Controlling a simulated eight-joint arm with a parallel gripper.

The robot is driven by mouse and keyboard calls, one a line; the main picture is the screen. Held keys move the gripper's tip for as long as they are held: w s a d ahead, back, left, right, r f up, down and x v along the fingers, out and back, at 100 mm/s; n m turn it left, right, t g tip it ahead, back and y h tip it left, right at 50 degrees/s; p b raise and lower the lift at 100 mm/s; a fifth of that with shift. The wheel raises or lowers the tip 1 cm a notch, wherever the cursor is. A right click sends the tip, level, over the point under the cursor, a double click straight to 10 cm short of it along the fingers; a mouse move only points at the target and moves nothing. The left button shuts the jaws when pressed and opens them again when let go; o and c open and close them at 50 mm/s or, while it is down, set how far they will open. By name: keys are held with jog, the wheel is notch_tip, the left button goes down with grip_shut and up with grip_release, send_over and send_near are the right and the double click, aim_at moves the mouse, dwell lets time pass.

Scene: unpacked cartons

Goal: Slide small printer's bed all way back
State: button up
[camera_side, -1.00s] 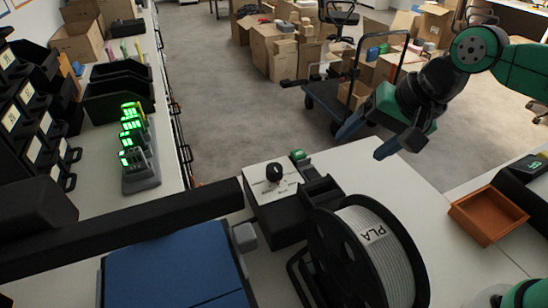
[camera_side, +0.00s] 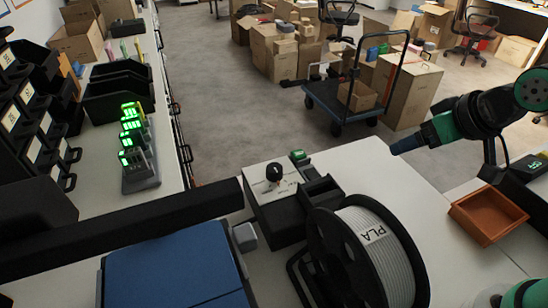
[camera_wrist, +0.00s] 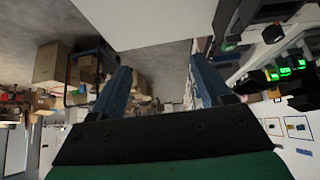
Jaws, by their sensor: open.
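The small printer's blue bed (camera_side: 180,268) shows at the lower left in the side view, cut off by the bottom edge. A black crossbar (camera_side: 120,221) spans over its far end. The printer's control box with a black knob (camera_side: 274,172) stands to the right of the bed. My gripper (camera_side: 393,149) is at the right, above the white table, well apart from the bed and pointing left. In the wrist view my gripper's two blue fingers (camera_wrist: 163,85) are spread with nothing between them. I cannot make out the bed in the wrist view.
A spool marked PLA (camera_side: 378,255) stands right of the control box, between the bed and my gripper's side. An orange tray (camera_side: 488,214) sits at the right. Black bins (camera_side: 118,92) and a green-lit charger (camera_side: 138,150) stand on the left bench.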

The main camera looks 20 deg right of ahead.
jog(key=w+a+m+g+y, duration=0.3)
jog(key=a+m, duration=0.5)
jog(key=a, duration=0.3)
jog(key=m+g+y, duration=0.2)
jog(key=m+g, duration=0.2)
jog(key=m, duration=0.6)
send_over(247, 232)
jog(key=d, duration=0.2)
notch_tip(247, 232, down, 3)
jog(key=shift+r, duration=0.2)
jog(key=shift+h, duration=0.3)
jog(key=shift+x, duration=2.25)
grip_shut()
